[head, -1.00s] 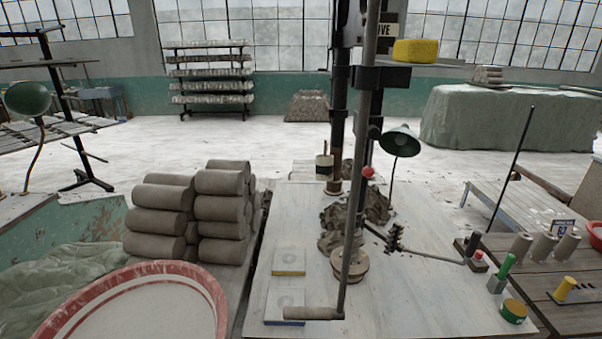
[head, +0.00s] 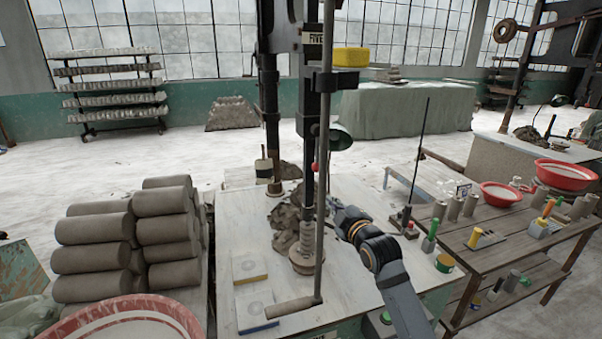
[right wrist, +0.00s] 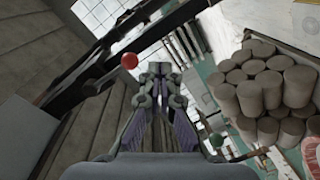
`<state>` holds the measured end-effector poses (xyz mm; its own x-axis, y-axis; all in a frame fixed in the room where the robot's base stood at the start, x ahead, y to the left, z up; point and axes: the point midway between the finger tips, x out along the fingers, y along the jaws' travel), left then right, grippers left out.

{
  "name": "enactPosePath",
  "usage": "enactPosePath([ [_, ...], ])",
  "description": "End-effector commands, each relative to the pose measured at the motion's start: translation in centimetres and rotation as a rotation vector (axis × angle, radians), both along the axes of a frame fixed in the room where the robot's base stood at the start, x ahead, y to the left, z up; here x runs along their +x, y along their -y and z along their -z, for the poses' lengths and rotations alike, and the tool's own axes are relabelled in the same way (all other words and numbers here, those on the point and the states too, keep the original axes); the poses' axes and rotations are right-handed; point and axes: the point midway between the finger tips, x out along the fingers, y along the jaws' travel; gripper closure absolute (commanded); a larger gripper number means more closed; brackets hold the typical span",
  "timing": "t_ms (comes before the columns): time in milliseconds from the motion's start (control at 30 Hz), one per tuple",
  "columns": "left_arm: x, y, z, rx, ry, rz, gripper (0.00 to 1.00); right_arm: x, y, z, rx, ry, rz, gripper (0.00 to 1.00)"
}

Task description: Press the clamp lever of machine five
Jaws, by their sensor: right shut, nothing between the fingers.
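Machine five stands on a pale worktable (head: 370,273), with a FIVE sign (head: 313,38) on its dark upright column (head: 308,120). A red ball knob (head: 315,167), apparently the clamp lever's end, shows beside the column, partly behind a long grey rod (head: 325,130). The knob also shows in the right wrist view (right wrist: 129,61), left of my fingertips and apart from them. My right gripper (head: 342,212) is right of the column, below the knob in the head view. In the right wrist view its fingers (right wrist: 160,72) are shut and empty. My left gripper is not in view.
The rod ends in a wooden handle (head: 292,307) above the table front. Clay (head: 285,215) lies around the column base. Stacked clay rolls (head: 95,245) stand left, and a red-rimmed basin (head: 70,317) is at front left. A bench (head: 520,245) with tools stands right.

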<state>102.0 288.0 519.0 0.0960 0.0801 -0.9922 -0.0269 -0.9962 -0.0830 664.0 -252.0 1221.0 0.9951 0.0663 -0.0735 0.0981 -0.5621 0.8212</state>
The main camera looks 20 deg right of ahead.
Motion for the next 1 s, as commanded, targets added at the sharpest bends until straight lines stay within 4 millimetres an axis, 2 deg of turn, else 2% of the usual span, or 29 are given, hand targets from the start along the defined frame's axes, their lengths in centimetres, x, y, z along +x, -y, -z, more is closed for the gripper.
enactPosePath([
  [33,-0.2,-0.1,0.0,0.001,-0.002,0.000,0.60,-0.4,-0.4,-2.3,-0.025,0.040,-0.011,1.00],
  [100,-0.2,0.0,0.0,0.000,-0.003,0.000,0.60,-0.9,-0.8,-4.6,-0.054,0.079,-0.022,1.00],
  [200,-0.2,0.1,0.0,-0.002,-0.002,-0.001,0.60,-1.3,-1.1,-6.3,-0.080,0.110,-0.031,1.00],
  [433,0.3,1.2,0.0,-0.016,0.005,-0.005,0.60,-1.5,-1.2,-6.8,-0.086,0.118,-0.033,1.00],
  [667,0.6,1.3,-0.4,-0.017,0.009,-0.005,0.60,-0.8,-1.3,-7.0,-0.083,0.118,-0.033,1.00],
  [1000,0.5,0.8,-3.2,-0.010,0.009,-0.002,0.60,5.4,-1.9,-7.5,-0.082,0.115,-0.032,1.00],
])
